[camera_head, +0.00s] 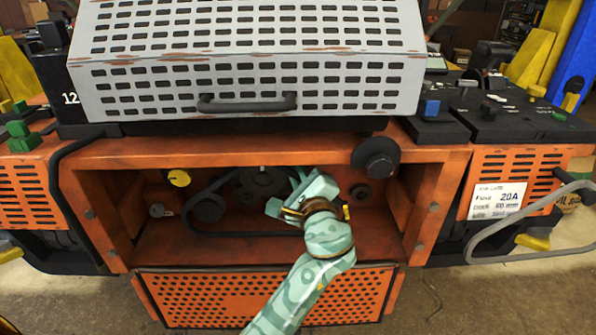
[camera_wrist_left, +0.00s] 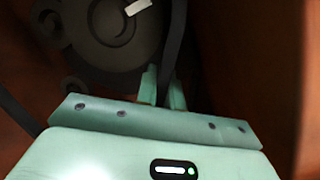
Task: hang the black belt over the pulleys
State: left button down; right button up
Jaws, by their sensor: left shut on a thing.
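The black belt (camera_head: 196,229) hangs as a loose loop inside the orange compartment, around the dark left pulley (camera_head: 208,207) and sagging low toward my gripper. A larger dark pulley (camera_head: 262,182) sits at the back middle, partly hidden by my gripper. My left gripper (camera_head: 298,181) reaches into the compartment. In the left wrist view its fingers (camera_wrist_left: 163,90) are shut on a strand of the belt (camera_wrist_left: 175,42), just right of a large round pulley (camera_wrist_left: 112,38). Whether the belt sits in any groove is unclear. My right gripper is out of view.
The orange compartment frame (camera_head: 428,208) surrounds the arm, with side walls close by. A grey perforated hood (camera_head: 245,60) overhangs above. A black round wheel (camera_head: 376,157) is at the upper right edge. A yellow knob (camera_head: 179,178) is at the left. A perforated orange panel (camera_head: 190,299) lies below.

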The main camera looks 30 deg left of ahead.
pick_arm(q)
jog(key=shift+w+a, duration=0.1)
jog(key=shift+w, duration=0.05)
jog(key=shift+w+a, duration=0.5)
jog(key=shift+w, duration=0.3)
jog(key=shift+w+a, duration=0.45)
jog(key=shift+w, duration=0.3)
jog(key=shift+f+b, duration=0.2)
jog(key=shift+b, duration=0.1)
jog(key=shift+f, duration=0.35)
jog(key=c, duration=1.5)
grip_release()
jog(key=shift+d, duration=0.1)
jog(key=shift+o, duration=0.2)
jog(key=shift+f, duration=0.1)
